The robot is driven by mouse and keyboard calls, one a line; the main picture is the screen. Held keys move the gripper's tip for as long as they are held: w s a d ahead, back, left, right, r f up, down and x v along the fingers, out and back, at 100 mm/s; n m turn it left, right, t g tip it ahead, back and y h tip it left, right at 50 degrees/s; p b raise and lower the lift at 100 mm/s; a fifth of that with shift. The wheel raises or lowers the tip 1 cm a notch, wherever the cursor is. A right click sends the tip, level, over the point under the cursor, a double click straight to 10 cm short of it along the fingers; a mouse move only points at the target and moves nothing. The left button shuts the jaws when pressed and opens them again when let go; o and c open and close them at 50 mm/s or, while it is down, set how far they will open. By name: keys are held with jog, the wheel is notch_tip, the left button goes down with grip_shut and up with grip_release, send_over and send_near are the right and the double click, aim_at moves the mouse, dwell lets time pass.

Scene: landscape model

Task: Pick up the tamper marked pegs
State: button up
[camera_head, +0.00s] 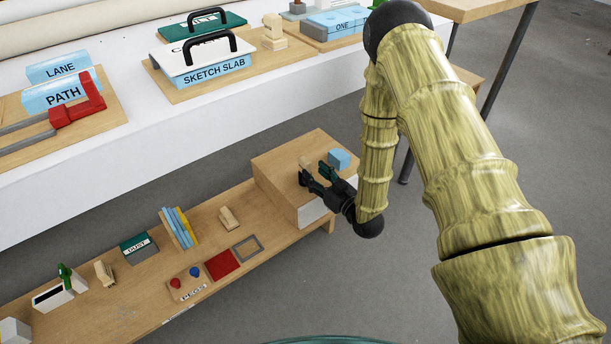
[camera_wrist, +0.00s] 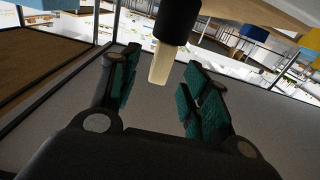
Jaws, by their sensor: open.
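A small upright tool with a pale wooden end and a dark part, likely the tamper (camera_head: 305,162), is at the raised wooden block on the right end of the low bench. It also shows in the wrist view (camera_wrist: 161,65), between and beyond my fingers, with no visible finger contact. I can read no marking on it. My gripper (camera_head: 318,176) is open beside it; its green-padded fingers show in the wrist view (camera_wrist: 160,98). A wooden block lettered PEGS (camera_head: 190,288), bearing a red and a blue knob, lies on the low bench.
A light blue cube (camera_head: 339,158) sits on the raised block (camera_head: 275,160) close to my gripper. The low bench (camera_head: 120,310) holds a DUST box (camera_head: 138,247), thin upright slabs (camera_head: 177,228) and a red square (camera_head: 222,264). A white table (camera_head: 150,140) stands behind.

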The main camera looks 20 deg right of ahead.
aim_at(309, 170)
jog(key=shift+f+b+x, duration=0.15)
jog(key=shift+b+x, duration=0.55)
jog(key=shift+x, duration=0.4)
jog(key=shift+f+b+x, duration=0.1)
jog(key=shift+b+x, duration=0.6)
jog(key=shift+x, duration=0.35)
jog(key=shift+w+a+r, duration=0.1)
jog(key=shift+w+a, duration=0.2)
jog(key=shift+w, duration=0.4)
grip_shut()
